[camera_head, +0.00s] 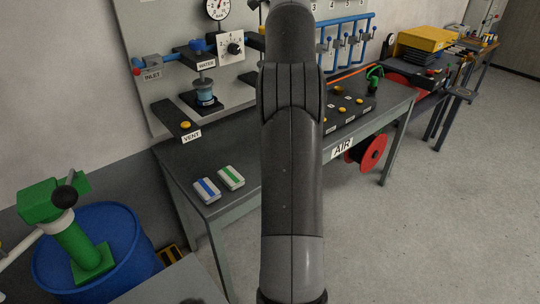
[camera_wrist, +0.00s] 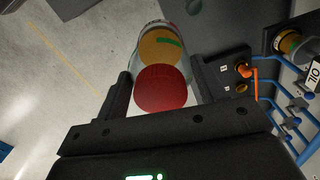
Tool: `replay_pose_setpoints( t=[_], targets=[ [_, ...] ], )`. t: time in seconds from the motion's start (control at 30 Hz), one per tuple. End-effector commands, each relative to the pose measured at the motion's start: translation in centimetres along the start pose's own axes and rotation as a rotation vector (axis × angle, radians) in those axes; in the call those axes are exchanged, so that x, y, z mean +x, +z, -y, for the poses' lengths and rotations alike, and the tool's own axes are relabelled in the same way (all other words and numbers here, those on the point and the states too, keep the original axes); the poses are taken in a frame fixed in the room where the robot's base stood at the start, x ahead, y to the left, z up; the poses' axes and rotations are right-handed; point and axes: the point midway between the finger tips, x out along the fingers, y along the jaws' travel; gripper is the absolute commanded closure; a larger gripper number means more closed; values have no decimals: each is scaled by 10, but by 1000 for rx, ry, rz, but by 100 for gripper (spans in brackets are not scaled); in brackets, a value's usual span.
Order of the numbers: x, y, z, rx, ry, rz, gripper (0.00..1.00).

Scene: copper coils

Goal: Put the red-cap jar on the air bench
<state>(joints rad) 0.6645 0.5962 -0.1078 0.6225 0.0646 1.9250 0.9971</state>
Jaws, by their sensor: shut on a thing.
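The red-cap jar shows in the wrist view with its round red cap (camera_wrist: 161,88) toward the camera. Its clear body (camera_wrist: 150,30) has yellow and green inside. My gripper (camera_wrist: 160,75) is shut on the jar, one finger on each side. In the head view, my arm hides the gripper and the jar. The air bench (camera_head: 240,150) is the dark-topped bench with an AIR label on its front edge. I cannot tell whether the jar touches any surface.
Two small cases, blue-striped (camera_head: 207,190) and green-striped (camera_head: 231,178), lie on the bench's near left end. A blue drum (camera_head: 95,250) is at lower left. A red reel (camera_head: 373,150) hangs below the bench.

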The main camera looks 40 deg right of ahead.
Motion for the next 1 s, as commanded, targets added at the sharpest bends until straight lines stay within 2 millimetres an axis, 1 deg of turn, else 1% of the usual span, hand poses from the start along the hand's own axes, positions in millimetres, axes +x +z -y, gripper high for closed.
replay_pose_setpoints(
  t=[0.17, 0.3, 0.47, 0.57, 0.6, 0.67, 0.7, 0.8, 0.9, 1.0],
  targets=[
    [16, 2, -1, -1, 2, 2, 75],
    [45, 2, -2, -2, 2, 3, 75],
    [95, 2, -2, -1, 4, 3, 75],
    [131, 2, -2, 0, 4, 3, 75],
    [146, 2, -2, 0, 5, 4, 75],
    [168, 2, -2, -1, 4, 3, 75],
    [183, 2, -2, 0, 4, 3, 75],
    [214, 1, -2, -1, 3, 2, 75],
    [234, 1, -1, -2, 2, 1, 75],
    [245, 4, 3, -3, 0, 0, 75]
  ],
)
